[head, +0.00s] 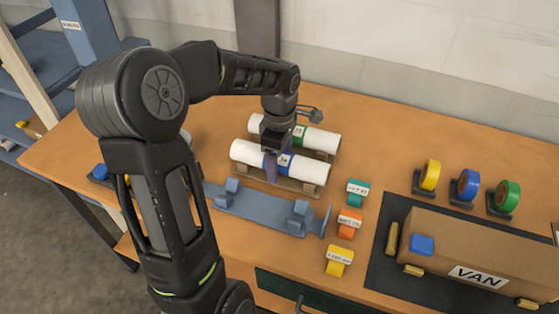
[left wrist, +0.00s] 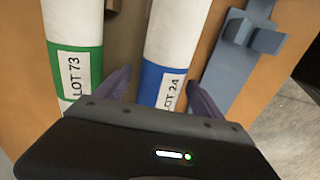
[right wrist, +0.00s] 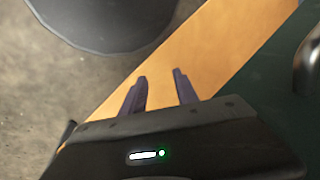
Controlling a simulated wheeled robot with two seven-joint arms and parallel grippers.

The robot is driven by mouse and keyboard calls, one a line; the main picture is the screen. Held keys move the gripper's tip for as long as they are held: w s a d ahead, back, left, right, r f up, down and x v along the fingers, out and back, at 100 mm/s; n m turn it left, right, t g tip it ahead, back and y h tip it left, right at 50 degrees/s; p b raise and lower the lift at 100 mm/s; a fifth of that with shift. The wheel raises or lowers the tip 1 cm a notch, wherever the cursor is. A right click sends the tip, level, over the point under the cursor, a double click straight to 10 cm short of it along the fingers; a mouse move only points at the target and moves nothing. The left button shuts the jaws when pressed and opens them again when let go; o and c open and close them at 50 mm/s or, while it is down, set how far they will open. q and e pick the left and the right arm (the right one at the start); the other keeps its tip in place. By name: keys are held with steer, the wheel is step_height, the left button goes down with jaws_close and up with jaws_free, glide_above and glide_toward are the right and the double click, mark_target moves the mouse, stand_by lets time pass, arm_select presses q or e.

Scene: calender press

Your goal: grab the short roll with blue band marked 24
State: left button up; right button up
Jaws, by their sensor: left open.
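The white roll with the blue band (head: 300,170) lies on a wooden cradle on the table. Its label reads LOT 24 in the left wrist view (left wrist: 166,87). A second white roll with a green band (head: 320,141) lies parallel behind it; its label reads LOT 73 in the left wrist view (left wrist: 75,70). My left gripper (head: 271,168) is over the blue-banded roll. In the left wrist view its open fingers (left wrist: 160,92) stand on either side of the blue band. My right gripper (right wrist: 160,90) is open and empty, near the table edge in the right wrist view.
A blue stand with upright blocks (head: 260,205) lies in front of the rolls. A box marked VAN (head: 475,250) sits on a dark mat. Coloured tape rolls (head: 467,186) stand behind it.

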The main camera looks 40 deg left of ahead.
arm_select(q)
jaws_close()
stand_by(0.8)
steer(key=shift+r, duration=0.2)
step_height(320, 180, up, 10)
steer(key=shift+f+b, duration=0.15)
steer(key=shift+b, duration=0.35)
stand_by(0.4)
